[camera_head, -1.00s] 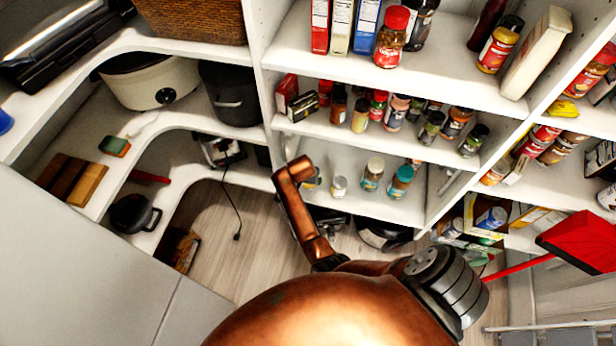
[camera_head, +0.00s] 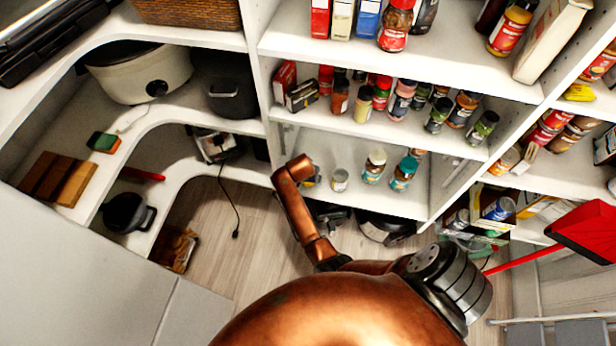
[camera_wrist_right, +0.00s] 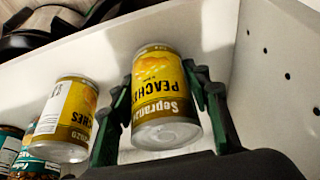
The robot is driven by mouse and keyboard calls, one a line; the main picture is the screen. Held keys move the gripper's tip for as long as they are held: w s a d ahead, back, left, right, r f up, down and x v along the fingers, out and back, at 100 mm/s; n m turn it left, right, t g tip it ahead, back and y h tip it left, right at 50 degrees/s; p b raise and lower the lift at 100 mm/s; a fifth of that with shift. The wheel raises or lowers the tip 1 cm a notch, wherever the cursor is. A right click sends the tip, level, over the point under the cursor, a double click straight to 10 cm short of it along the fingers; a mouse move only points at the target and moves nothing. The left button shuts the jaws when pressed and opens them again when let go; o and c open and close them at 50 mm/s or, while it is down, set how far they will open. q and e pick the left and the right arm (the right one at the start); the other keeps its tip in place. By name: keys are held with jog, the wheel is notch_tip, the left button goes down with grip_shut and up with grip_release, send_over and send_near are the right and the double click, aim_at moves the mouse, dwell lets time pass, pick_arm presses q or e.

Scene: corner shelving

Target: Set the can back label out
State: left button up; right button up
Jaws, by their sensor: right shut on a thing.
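In the right wrist view my right gripper (camera_wrist_right: 160,82) is shut on a yellow can of peaches (camera_wrist_right: 160,112), one finger on each side. The printed front of its label, with the product name upside down in this view, faces the camera. A second yellow can (camera_wrist_right: 70,115) stands beside it to the left, turned so that a white label panel shows. In the head view the second can (camera_head: 340,180) is on the low shelf. My left gripper is out of view.
Teal-labelled jars (camera_head: 404,174) stand right of the second can on the low shelf (camera_head: 395,204). A shelf side wall (camera_wrist_right: 275,75) with peg holes is close to the right of the held can. Spice jars (camera_head: 400,100) fill the shelf above.

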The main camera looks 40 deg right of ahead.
dwell(0.3)
jog(key=shift+f, duration=0.25)
jog(key=o, duration=1.6)
jog(key=shift+o, duration=0.2)
jog(key=shift+f, duration=0.1)
jog(key=shift+a+r, duration=0.2)
jog(key=shift+r, duration=0.25)
jog(key=v, duration=0.6)
jog(key=shift+s+a+r, duration=0.1)
jog(key=shift+s+r, duration=0.1)
jog(key=shift+r, duration=0.1)
